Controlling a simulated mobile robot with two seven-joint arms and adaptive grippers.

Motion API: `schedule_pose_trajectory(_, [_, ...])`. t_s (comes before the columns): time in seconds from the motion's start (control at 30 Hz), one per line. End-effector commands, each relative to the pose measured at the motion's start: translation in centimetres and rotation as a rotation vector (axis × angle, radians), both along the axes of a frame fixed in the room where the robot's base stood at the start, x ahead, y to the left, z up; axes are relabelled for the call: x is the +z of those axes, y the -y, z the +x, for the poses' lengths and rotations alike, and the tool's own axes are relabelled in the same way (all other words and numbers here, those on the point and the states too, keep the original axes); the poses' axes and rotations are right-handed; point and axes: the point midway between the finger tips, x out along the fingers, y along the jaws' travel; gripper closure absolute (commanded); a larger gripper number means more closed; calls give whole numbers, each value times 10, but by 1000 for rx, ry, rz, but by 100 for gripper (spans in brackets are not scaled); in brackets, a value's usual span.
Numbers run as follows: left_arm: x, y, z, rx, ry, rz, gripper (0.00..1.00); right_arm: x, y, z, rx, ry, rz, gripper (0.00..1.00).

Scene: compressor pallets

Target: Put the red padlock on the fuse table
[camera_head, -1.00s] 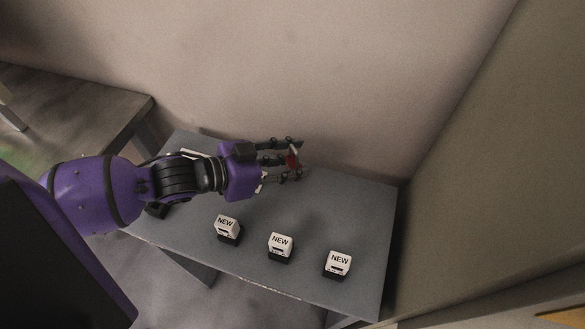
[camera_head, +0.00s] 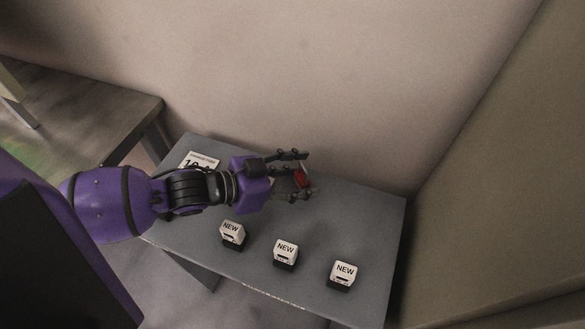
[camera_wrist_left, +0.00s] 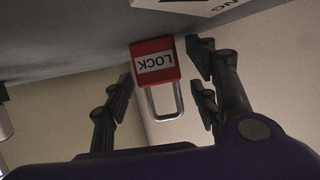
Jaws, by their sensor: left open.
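The red padlock (camera_head: 300,177) is between the fingers of my left gripper (camera_head: 292,176), over the back part of the grey fuse table (camera_head: 360,220). In the left wrist view the padlock (camera_wrist_left: 154,62) shows its white LOCK label upside down, with its metal shackle toward the gripper. The gripper fingers (camera_wrist_left: 162,95) stand open on both sides of it. The padlock's far end appears at or close to the tabletop; I cannot tell whether it touches. My right gripper is not in view.
Several white NEW blocks, one of them here (camera_head: 285,252), stand along the table's front. A sign (camera_head: 200,161) lies at its back left, partly behind my arm. A wall is behind the table. Another table (camera_head: 90,115) is at the left. The table's right part is clear.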

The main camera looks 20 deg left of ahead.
Motion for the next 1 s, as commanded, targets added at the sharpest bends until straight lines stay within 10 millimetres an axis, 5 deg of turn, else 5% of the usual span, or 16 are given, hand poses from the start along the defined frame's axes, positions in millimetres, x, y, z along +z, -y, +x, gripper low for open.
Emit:
schedule_pose_trajectory(0.6, [37,-57,-66,1,-4,3,46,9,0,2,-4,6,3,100])
schedule_pose_trajectory(1.0, [47,-74,-84,1,-3,0,46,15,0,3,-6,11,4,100])
